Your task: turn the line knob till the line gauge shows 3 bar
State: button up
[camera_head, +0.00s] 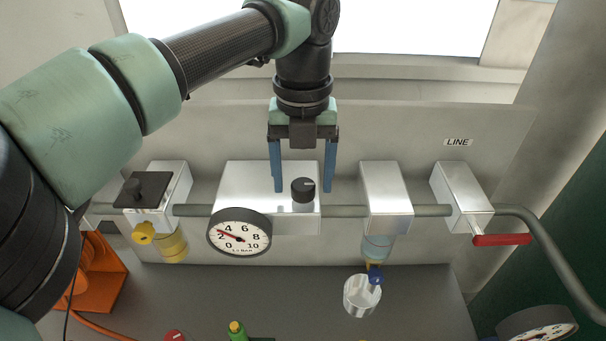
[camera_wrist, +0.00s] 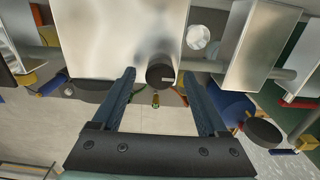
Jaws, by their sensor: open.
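The line knob (camera_head: 303,190) is a dark round knob with a pale mark, on top of the silver middle block (camera_head: 245,180). It also shows in the wrist view (camera_wrist: 160,76). My gripper (camera_head: 304,197) points down, open, with one blue finger on each side of the knob and a gap showing on both sides. In the wrist view the fingertips (camera_wrist: 158,74) also flank the knob. How far down the tips reach beside it is hard to tell. The round white gauge (camera_head: 240,232) on the block's front has its red needle between 2 and 4, nearer 2.
A block with a black square-topped handle (camera_head: 143,188) stands left. Right are another silver block (camera_head: 385,190) and a valve with a red lever (camera_head: 502,239). A second gauge (camera_head: 540,328) is at the bottom right.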

aim_at(303, 184)
notch_tip(303, 184, up, 13)
jog(key=b, duration=0.1)
jog(key=shift+f, duration=0.1)
dwell(0.3)
